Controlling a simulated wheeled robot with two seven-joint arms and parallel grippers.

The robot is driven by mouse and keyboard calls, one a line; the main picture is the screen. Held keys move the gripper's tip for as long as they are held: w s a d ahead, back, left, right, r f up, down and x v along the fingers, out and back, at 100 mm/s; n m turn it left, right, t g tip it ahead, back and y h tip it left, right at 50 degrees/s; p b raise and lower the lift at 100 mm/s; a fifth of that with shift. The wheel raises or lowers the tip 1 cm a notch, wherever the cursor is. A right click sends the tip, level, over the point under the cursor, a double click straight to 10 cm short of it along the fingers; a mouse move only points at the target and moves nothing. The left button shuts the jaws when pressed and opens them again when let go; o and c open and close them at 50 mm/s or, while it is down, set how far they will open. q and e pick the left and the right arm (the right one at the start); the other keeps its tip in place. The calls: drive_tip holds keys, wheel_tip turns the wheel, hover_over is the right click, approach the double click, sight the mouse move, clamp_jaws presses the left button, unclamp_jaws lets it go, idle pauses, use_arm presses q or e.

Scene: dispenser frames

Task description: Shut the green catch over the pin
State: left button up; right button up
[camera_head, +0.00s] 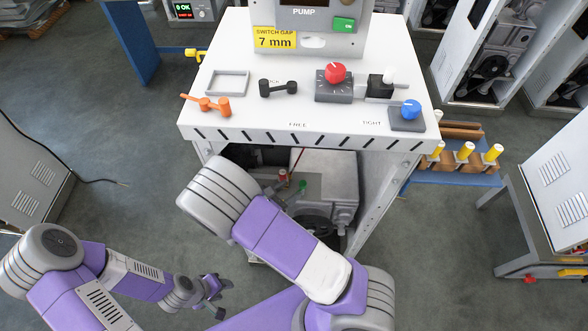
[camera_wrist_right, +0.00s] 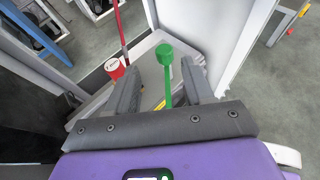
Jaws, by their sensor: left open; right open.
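The green catch shows in the right wrist view as a green round knob (camera_wrist_right: 164,50) on a thin green stem. The stem runs between the two fingers of my right gripper (camera_wrist_right: 160,67), which is open around it. I cannot tell whether the fingers touch it. In the head view the green knob (camera_head: 302,186) is small, under the bench top. I cannot make out the pin; a yellow strip (camera_wrist_right: 161,104) shows beside the stem. My left gripper (camera_head: 216,295) is open and empty, low at the left.
The white bench top (camera_head: 290,115) overhangs this space and carries a red knob (camera_head: 335,72), a blue knob (camera_head: 411,109) and orange and black handles. A white bench leg (camera_head: 385,205) stands at the right.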

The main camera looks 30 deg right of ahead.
sight(300, 185)
drive_tip(key=shift+s+b+x, duration=0.15)
drive_tip(key=shift+b+x, duration=0.2)
drive_tip(key=shift+x, duration=1.4)
drive_tip(key=shift+s+b+x, duration=0.15)
drive_tip(key=shift+b+x, duration=0.15)
drive_tip(key=shift+x, duration=1.5)
drive_tip(key=shift+d+r, duration=0.1)
drive_tip(key=shift+d, duration=0.05)
clamp_jaws()
